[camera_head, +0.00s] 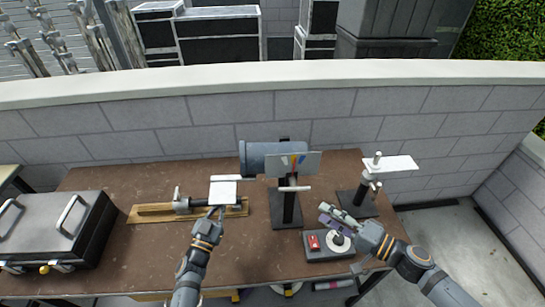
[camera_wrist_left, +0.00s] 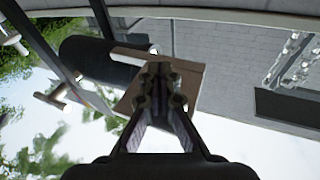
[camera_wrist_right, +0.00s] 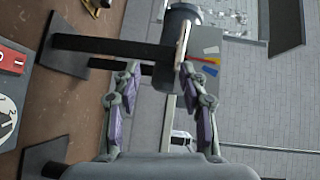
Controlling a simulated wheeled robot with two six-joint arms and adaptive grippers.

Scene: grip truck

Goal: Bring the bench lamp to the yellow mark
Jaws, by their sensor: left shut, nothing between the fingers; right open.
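The likeliest bench lamp is the stand with a flat white head (camera_head: 392,166) at the right of the bench, with a dark base (camera_head: 357,203); I cannot be sure. I cannot make out a yellow mark on the bench top; a panel with colored stripes (camera_head: 293,164) stands in the middle and also shows in the right wrist view (camera_wrist_right: 205,68). My right gripper (camera_head: 337,218) is open and empty above a control box, left of and in front of that stand. My left gripper (camera_head: 216,210) is shut and empty, close to a pale square plate (camera_head: 223,191).
A grey cylinder (camera_head: 258,160) on a dark post stands mid-bench. A control box (camera_head: 314,243) with a red switch lies below my right gripper. A wooden rail (camera_head: 155,213) lies on the left, beside a dark case (camera_head: 50,235). A block wall (camera_head: 130,135) closes the back.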

